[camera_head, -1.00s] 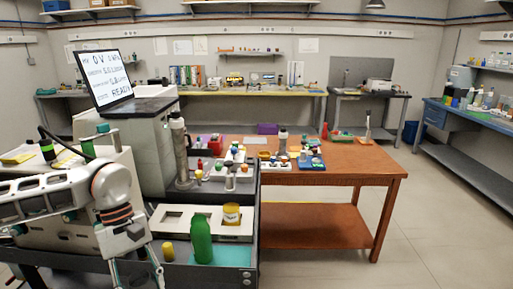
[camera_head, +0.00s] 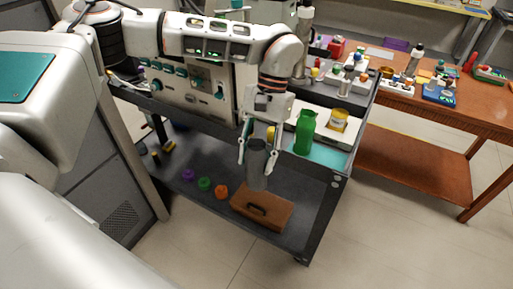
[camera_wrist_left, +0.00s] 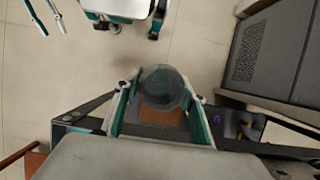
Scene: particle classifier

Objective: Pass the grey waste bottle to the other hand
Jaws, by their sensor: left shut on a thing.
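The grey waste bottle (camera_head: 256,168) is between the fingers of my left gripper (camera_head: 257,152). It hangs roughly upright in front of the cart's top edge, over the lower shelf. In the left wrist view the bottle's round grey end (camera_wrist_left: 163,88) sits between the teal finger pads of my left gripper (camera_wrist_left: 160,110), which is shut on it. My right gripper (camera_wrist_left: 54,34) shows only in part at the top left of the left wrist view, its two thin fingers apart and empty. It is well away from the bottle and does not show in the head view.
The cart's lower shelf (camera_head: 300,225) holds a brown box (camera_head: 262,207) and purple, green and orange rings. The floor in front is clear.

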